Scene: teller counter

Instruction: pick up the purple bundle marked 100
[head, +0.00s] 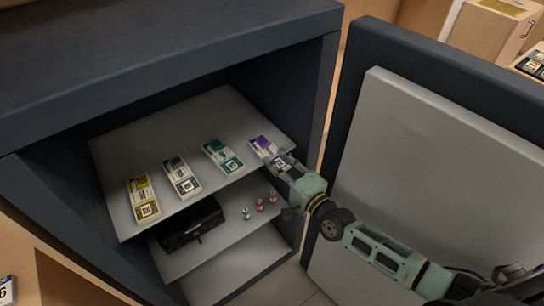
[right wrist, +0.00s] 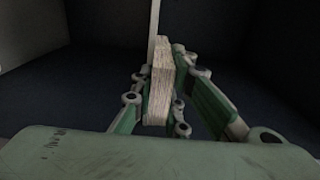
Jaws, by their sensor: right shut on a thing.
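The purple bundle (head: 262,146) is at the right end of the upper shelf inside the safe, in a row with other bundles. My right gripper (head: 283,163) reaches in from the right and is shut on its near end. In the right wrist view, my right gripper (right wrist: 160,105) has its fingers on both sides of the bundle (right wrist: 161,78), whose pale paper edge faces the camera. The fingers hide part of the bundle, and I cannot read its number. I cannot tell whether it is lifted off the shelf. My left gripper is not in view.
A green bundle (head: 222,156), a grey bundle (head: 181,176) and a yellow bundle (head: 143,198) lie left on the upper shelf (head: 110,165). The lower shelf holds a black box (head: 190,226) and small rolls (head: 260,205). The open safe door (head: 440,150) stands to the right.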

